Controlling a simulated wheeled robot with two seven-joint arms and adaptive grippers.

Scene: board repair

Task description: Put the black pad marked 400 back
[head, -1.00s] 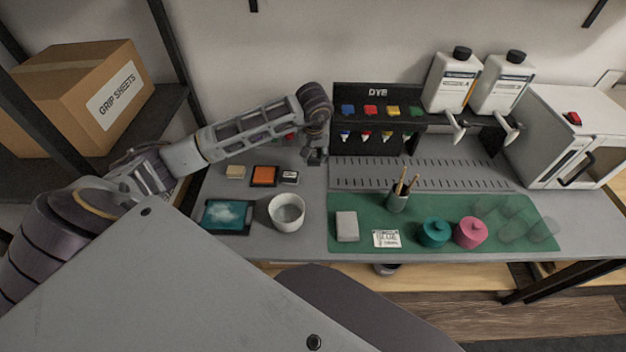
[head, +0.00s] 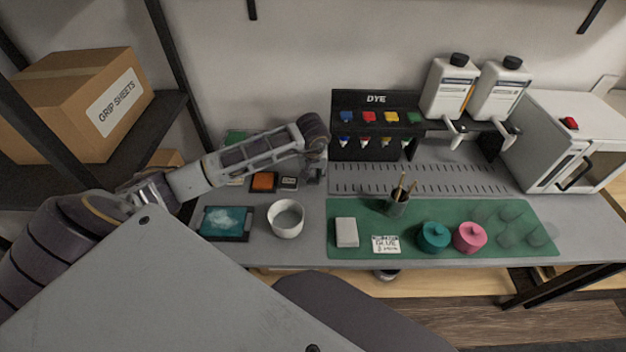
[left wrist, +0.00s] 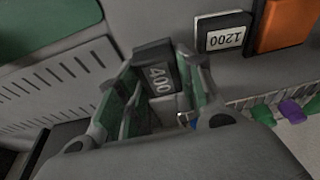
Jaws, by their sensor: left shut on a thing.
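The black pad marked 400 (left wrist: 157,76) is in the left wrist view, between the fingers of my left gripper (left wrist: 165,92), its white-lettered label facing the camera. In the head view my left gripper (head: 313,175) is low over the grey bench, just right of the pad marked 1200 (head: 288,184) and left of the slotted strip. The 1200 pad also shows in the left wrist view (left wrist: 223,34), apart from the held pad. I cannot tell whether the held pad touches the bench. My right gripper is not in view.
An orange pad (head: 264,181) lies left of the 1200 pad. A white cup (head: 286,219) and a teal tray (head: 226,222) stand nearer the front. The dye rack (head: 375,123) rises right behind the gripper. The green mat (head: 460,215) holds several items.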

